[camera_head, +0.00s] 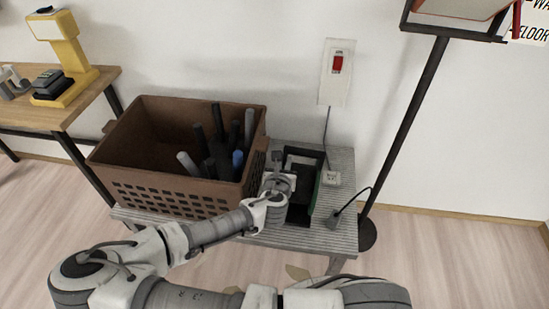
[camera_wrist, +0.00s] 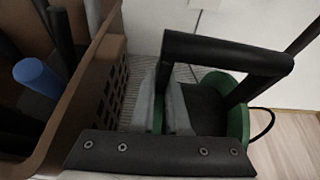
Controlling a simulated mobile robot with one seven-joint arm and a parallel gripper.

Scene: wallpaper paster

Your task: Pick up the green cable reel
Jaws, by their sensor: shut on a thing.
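The green cable reel (camera_wrist: 238,108) stands on the grey slatted bench, with green side discs, a dark drum and a black tubular frame (camera_wrist: 228,48) arching over it. In the wrist view, my gripper (camera_wrist: 163,108) has its two pale fingers on either side of the reel's left green disc and is shut on it. In the head view, my gripper (camera_head: 280,176) is at the reel's left side. The reel shows there as a thin green edge (camera_head: 317,192) beside the dark drum. My fingers hide part of the left disc.
A brown crate (camera_head: 168,205) holding several dark tubes and a blue one stands close left of the reel on the slatted bench (camera_head: 334,238). A wall switch (camera_head: 338,66), a cable with a small box (camera_head: 331,178) and a black pole (camera_head: 405,125) are behind and right.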

